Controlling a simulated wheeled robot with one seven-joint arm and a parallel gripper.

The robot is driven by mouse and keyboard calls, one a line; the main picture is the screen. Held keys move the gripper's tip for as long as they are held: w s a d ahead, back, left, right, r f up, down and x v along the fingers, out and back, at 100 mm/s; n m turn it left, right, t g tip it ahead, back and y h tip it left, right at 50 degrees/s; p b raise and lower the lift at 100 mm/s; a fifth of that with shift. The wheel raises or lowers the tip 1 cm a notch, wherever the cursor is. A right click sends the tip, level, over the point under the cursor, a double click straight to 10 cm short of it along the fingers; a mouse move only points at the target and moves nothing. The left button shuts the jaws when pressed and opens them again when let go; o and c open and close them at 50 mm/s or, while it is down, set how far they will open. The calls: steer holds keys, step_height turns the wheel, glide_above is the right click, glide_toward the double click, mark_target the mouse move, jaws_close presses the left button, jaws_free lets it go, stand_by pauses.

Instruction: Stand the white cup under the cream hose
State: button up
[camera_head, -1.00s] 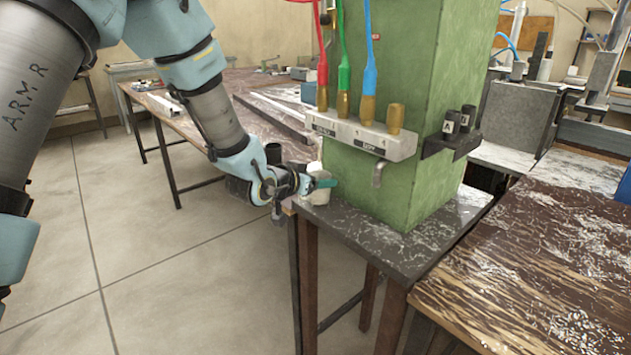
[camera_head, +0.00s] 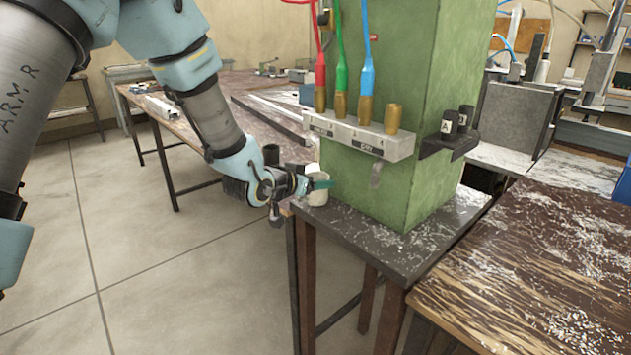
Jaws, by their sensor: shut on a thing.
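The white cup (camera_head: 317,198) is upright at the left end of the dark bench top, close against the green column. My gripper (camera_head: 318,185) reaches it from the left and is shut on it, with a teal finger across the cup's side. I cannot tell whether the cup's base touches the bench top. Red (camera_head: 319,62), green (camera_head: 340,60) and blue (camera_head: 367,55) hoses run into brass fittings on the column's grey manifold (camera_head: 365,138). The fourth brass fitting (camera_head: 393,118) shows no hose. I see no cream hose on the manifold.
The green column (camera_head: 400,190) fills most of the dark bench top (camera_head: 395,250), leaving a narrow strip in front. A black bracket (camera_head: 452,145) with two black knobs juts out at the column's right. A brown streaked table (camera_head: 530,270) stands at the right.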

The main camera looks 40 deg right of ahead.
steer(key=shift+f+b, duration=0.3)
steer(key=shift+b, duration=0.05)
stand_by(0.3)
steer(key=o, duration=1.5)
steer(key=shift+o, duration=0.2)
steer(key=s+a+b, duration=0.2)
steer(key=a, duration=0.8)
steer(key=shift+w, duration=0.1)
stand_by(0.5)
